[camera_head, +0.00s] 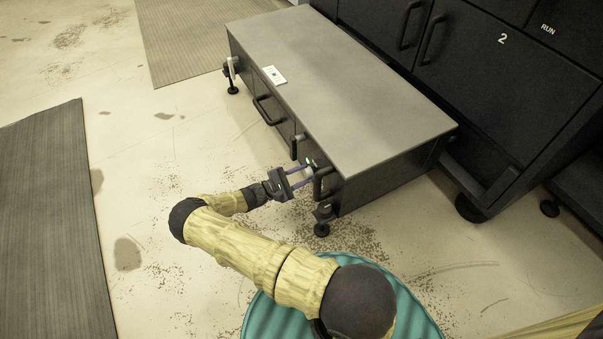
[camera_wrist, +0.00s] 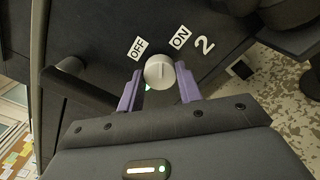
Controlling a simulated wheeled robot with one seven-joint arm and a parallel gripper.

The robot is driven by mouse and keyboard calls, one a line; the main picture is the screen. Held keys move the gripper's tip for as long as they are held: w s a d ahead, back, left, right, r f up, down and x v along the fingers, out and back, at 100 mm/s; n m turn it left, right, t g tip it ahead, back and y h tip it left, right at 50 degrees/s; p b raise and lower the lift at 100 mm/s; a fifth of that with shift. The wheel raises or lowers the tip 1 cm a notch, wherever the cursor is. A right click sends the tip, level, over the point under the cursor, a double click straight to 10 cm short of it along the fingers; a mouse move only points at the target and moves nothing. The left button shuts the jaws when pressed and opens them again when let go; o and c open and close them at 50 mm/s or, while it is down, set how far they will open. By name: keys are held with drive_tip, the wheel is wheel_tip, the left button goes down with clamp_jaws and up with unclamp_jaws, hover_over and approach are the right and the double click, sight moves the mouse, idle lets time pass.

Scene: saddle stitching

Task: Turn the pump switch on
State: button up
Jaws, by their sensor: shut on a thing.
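The pump switch is a round pale knob (camera_wrist: 159,71) on the dark front panel in the wrist view. An OFF label (camera_wrist: 137,47) is above it to the left and an ON label (camera_wrist: 180,38) above it to the right. The knob's ridge looks roughly upright in the picture, between the two labels. My gripper (camera_wrist: 158,88) has its two purple fingers on either side of the knob, shut on it. In the head view my gripper (camera_head: 302,178) is at the near end of the low cabinet's front, where the knob is hard to make out.
The low grey-topped cabinet (camera_head: 390,110) carries a small white plate (camera_head: 274,75) near its front edge. A dark handle (camera_head: 322,184) is close beside my gripper. Tall dark cabinets (camera_head: 490,90) stand behind. The floor to the left is open, with mats (camera_head: 45,220).

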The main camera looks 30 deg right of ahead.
drive_tip(key=m, duration=0.6)
drive_tip(key=shift+m+p, duration=0.3)
drive_tip(key=shift+p, duration=0.05)
idle(0.3)
drive_tip(key=o, duration=1)
drive_tip(key=shift+a, duration=0.1)
drive_tip(key=a+b, duration=0.5)
drive_tip(key=a, duration=1.2)
drive_tip(key=shift+s+a, duration=0.2)
drive_tip(key=shift+s, duration=0.15)
